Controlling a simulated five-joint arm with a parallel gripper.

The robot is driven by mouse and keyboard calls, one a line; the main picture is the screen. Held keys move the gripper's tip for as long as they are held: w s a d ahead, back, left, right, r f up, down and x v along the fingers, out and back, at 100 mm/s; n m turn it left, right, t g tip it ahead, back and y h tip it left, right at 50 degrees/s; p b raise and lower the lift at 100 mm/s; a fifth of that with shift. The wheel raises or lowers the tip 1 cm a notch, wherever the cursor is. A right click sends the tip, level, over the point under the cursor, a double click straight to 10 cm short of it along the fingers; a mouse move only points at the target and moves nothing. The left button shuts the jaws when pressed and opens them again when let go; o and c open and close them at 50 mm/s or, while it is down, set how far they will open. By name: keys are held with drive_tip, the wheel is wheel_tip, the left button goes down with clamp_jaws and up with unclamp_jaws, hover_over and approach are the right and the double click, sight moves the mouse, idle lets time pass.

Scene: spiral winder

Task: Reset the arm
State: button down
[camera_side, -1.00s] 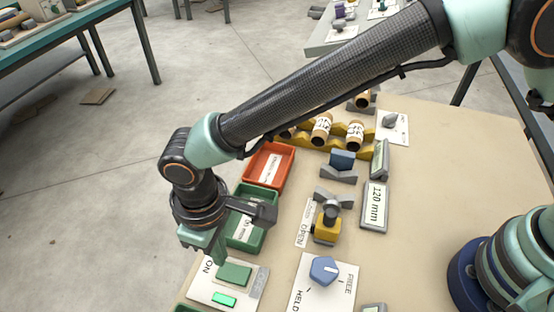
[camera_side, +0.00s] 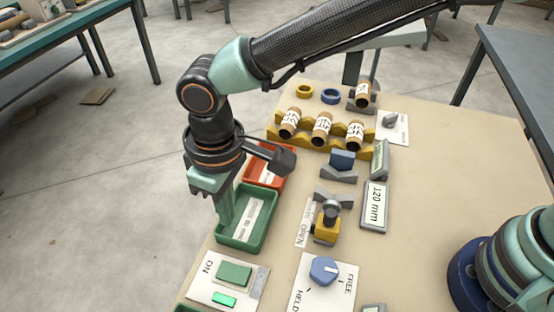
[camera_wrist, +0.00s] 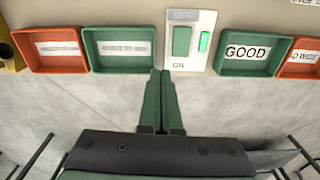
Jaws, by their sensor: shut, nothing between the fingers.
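My gripper (camera_side: 226,222) is shut and empty. In the side view it hangs at the left edge of the bench, beside the green tray (camera_side: 262,235). In the wrist view its two fingers (camera_wrist: 160,75) are together, their tips near the edge between the green tray (camera_wrist: 115,70) and the ON switch plate (camera_wrist: 190,15). The ON plate, with a green button (camera_side: 234,272) and a lit green lamp (camera_side: 223,299), lies in front of my gripper. My wrist partly hides the red tray (camera_side: 270,178).
A yellow rack (camera_side: 281,133) holds several labelled tubes. A blue knob (camera_side: 323,269), a yellow clamp (camera_side: 326,232) and a 120 mm display (camera_side: 374,205) stand on the bench. A GOOD tray (camera_wrist: 247,52) shows in the wrist view. The bench's right part (camera_side: 450,180) is clear.

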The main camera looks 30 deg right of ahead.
drive_tip(key=w+d+r+m+t, duration=0.1)
drive_tip(key=w+d+r+m, duration=0.15)
drive_tip(key=d+r, duration=0.45)
drive_tip(key=w+d+r+m+t, duration=0.1)
drive_tip(key=w+d+r, duration=0.2)
drive_tip(key=d, duration=0.8)
drive_tip(key=s+d+r+m+t, duration=0.1)
drive_tip(key=s+d+m, duration=0.1)
drive_tip(key=d, duration=0.8)
drive_tip(key=s+d+r+m+t, duration=0.2)
drive_tip(key=s+d, duration=0.2)
drive_tip(key=d, duration=0.6)
drive_tip(key=shift+s+m, duration=0.35)
drive_tip(key=shift+r, duration=0.1)
